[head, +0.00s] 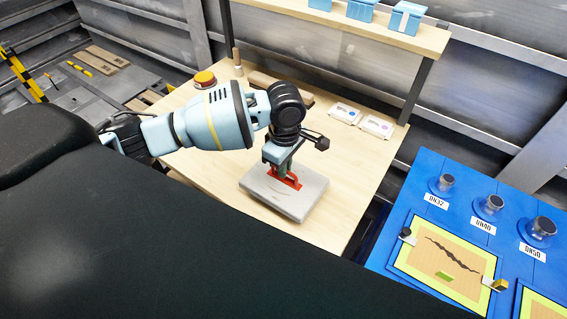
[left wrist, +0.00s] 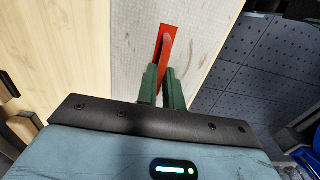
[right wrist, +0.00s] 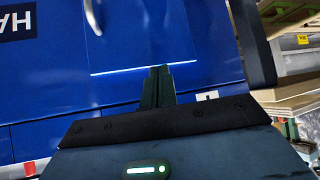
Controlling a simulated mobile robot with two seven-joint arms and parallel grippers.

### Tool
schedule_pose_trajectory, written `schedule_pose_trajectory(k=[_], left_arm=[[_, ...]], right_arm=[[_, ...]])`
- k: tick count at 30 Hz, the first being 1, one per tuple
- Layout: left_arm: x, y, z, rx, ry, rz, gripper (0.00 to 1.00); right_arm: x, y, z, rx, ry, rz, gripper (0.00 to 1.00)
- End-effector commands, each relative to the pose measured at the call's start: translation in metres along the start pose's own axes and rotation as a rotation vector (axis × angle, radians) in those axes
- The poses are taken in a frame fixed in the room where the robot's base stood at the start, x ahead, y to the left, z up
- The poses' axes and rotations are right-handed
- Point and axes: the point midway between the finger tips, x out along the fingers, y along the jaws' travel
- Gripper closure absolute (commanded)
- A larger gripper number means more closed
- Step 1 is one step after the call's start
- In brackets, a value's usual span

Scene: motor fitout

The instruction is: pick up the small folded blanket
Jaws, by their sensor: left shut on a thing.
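The small folded blanket (head: 312,190) is a light grey flat slab with a red strap (head: 291,182) on its top. It is at the front of the wooden table, and I cannot tell if it touches the tabletop. My left gripper (head: 283,173) points down over it and is shut on the red strap. In the left wrist view, the strap (left wrist: 166,38) runs between the green fingers (left wrist: 160,78), with the grey blanket (left wrist: 200,32) behind. My right gripper (right wrist: 157,72) shows only in the right wrist view, fingers together and empty, before a blue surface.
The wooden table (head: 225,165) also holds a round orange-topped item (head: 205,78), a brown bar (head: 300,95) and two white packs (head: 376,125). A shelf (head: 290,22) with blue boxes is above the back. A blue board (head: 400,190) with labelled fittings stands at the right.

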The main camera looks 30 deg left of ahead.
Motion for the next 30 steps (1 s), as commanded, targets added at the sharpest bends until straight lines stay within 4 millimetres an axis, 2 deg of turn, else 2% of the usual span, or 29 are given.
schedule_pose_trajectory(k=[1, 12, 18, 24, 30], left_arm=[[-0.006, -0.007, 0.005, 0.003, -0.002, 0.011, 1.00], [-0.010, -0.072, 0.042, 0.002, -0.002, 0.008, 1.00], [-0.013, -0.098, 0.058, 0.000, -0.001, 0.008, 1.00], [-0.014, -0.112, 0.066, -0.001, 0.000, 0.007, 1.00], [-0.015, -0.115, 0.068, -0.002, 0.000, 0.008, 1.00]], right_arm=[[0.000, 0.001, -0.004, -0.003, 0.008, 0.002, 1.00], [0.000, 0.002, 0.001, -0.005, 0.000, 0.002, 1.00], [0.000, 0.002, 0.000, -0.005, 0.001, 0.002, 1.00], [0.000, 0.002, 0.000, -0.005, 0.001, 0.002, 1.00], [0.000, 0.002, -0.001, -0.005, 0.002, 0.002, 1.00]])
